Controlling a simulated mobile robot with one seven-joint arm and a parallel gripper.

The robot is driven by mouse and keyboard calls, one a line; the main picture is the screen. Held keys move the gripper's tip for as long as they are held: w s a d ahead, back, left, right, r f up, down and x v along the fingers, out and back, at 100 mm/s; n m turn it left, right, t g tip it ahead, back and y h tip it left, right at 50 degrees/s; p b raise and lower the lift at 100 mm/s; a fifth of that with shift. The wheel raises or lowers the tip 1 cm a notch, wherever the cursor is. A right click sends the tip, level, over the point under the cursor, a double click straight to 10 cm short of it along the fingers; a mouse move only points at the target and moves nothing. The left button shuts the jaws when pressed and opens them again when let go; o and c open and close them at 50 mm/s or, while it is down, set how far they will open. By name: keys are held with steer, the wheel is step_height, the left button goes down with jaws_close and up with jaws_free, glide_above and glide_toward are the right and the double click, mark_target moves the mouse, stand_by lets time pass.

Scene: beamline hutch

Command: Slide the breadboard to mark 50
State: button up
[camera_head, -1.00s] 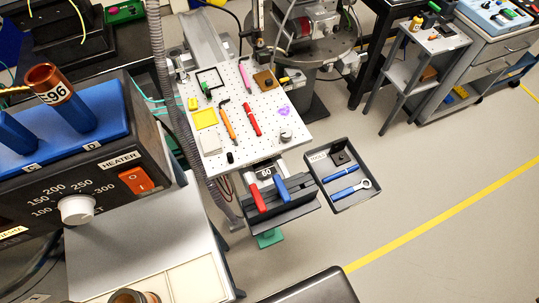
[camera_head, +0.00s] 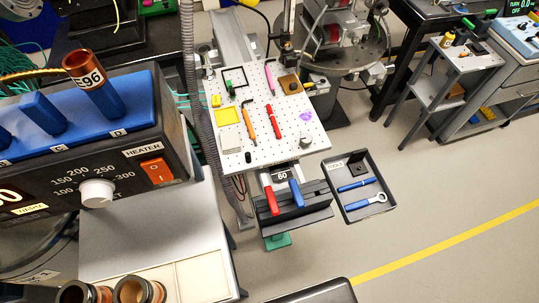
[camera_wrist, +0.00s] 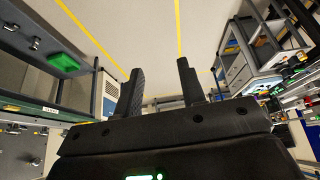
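The breadboard (camera_head: 243,129) is a white perforated plate in the middle of the head view, carrying small tools and parts. In front of its near edge is a dark carriage (camera_head: 297,215) with a label reading 60, a red handle (camera_head: 270,199) and a blue handle (camera_head: 297,193). My gripper (camera_wrist: 162,85) shows only in the wrist view. Its two dark fingers are apart with nothing between them, and floor lies beyond. It is away from the breadboard, which I cannot make out in the wrist view. Mark 50 is not readable in any view.
A dark tool tray (camera_head: 368,205) with blue-handled tools sits right of the carriage. A heater box (camera_head: 110,165) with a blue tube block stands at the left. A grey cart (camera_head: 450,75) stands at the upper right. Open floor with a yellow line (camera_head: 450,243) lies at the lower right.

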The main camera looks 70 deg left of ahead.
steer(key=w+a+f+n+g+y, duration=0.15)
steer(key=a+n, duration=0.25)
steer(key=a, duration=0.8)
steer(key=w+a+f+n+y, duration=0.15)
steer(key=a+n, duration=0.25)
steer(key=a, duration=0.8)
steer(key=n+g+y, duration=0.1)
steer(key=n+g, duration=0.4)
steer(key=n, duration=0.7)
glide_toward(248, 154)
steer(key=x, duration=1)
steer(key=shift+f, duration=0.1)
steer(key=shift+c, duration=0.5)
jaws_close()
